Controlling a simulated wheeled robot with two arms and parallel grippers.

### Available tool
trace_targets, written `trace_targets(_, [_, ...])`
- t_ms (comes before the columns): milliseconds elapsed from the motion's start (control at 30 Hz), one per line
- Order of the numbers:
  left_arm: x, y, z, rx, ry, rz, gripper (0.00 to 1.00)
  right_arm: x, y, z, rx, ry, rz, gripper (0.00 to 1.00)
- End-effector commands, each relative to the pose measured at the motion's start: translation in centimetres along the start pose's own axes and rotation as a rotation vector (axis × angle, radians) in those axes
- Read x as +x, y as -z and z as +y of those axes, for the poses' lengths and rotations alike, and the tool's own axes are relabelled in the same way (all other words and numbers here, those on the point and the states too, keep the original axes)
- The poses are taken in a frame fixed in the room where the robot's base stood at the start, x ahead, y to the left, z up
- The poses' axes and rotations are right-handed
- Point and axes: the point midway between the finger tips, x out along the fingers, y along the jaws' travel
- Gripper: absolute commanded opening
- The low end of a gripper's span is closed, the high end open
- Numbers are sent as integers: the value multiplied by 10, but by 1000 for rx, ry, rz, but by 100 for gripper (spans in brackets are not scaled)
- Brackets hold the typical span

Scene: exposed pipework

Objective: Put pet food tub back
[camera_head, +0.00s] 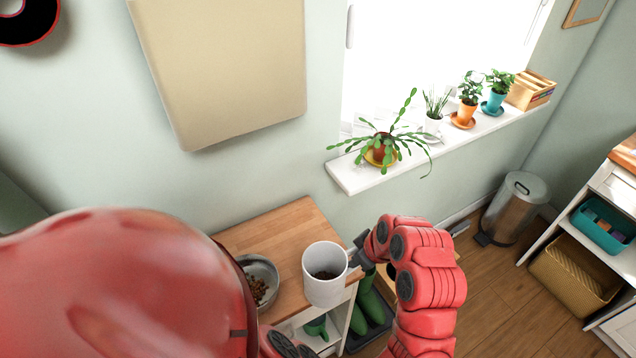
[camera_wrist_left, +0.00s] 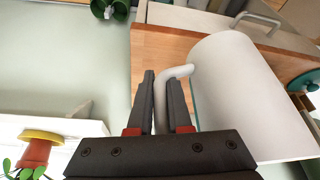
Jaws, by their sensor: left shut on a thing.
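The pet food tub (camera_head: 322,290) is a white, open-topped cylinder with brown food inside. It appears at the right front part of a wooden-topped cabinet (camera_head: 285,225); I cannot tell whether it rests on the top or hangs just above it. My left gripper (camera_head: 359,255) is at the tub's right side. In the left wrist view, my left gripper (camera_wrist_left: 161,88) is shut on the tub's white handle (camera_wrist_left: 180,72), with a finger on each side, and the tub's wall (camera_wrist_left: 250,100) fills the right. My right gripper is not in view.
A metal bowl (camera_head: 262,270) with food stands left of the tub. Green boots (camera_head: 368,315) stand low beside the cabinet. Potted plants (camera_head: 380,152) line the windowsill (camera_head: 355,180). A metal bin (camera_head: 512,210) and a white shelf (camera_head: 600,185) stand at the right. The cabinet top's back is clear.

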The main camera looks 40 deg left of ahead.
Motion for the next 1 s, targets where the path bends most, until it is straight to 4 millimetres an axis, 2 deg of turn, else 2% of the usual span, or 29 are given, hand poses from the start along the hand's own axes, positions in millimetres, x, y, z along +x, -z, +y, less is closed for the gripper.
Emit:
trace_targets(167, [12,24,13,-43,20,1,0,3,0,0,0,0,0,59])
trace_targets(433, [44,80,60,-38,19,2,0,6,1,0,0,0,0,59])
trace_targets(600, [60,104,82,-33,16,1,0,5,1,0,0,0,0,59])
trace_targets(800, [67,112,91,-33,14,-2,0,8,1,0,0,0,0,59])
trace_targets(1000, [90,101,89,-29,21,-6,0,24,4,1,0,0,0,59])
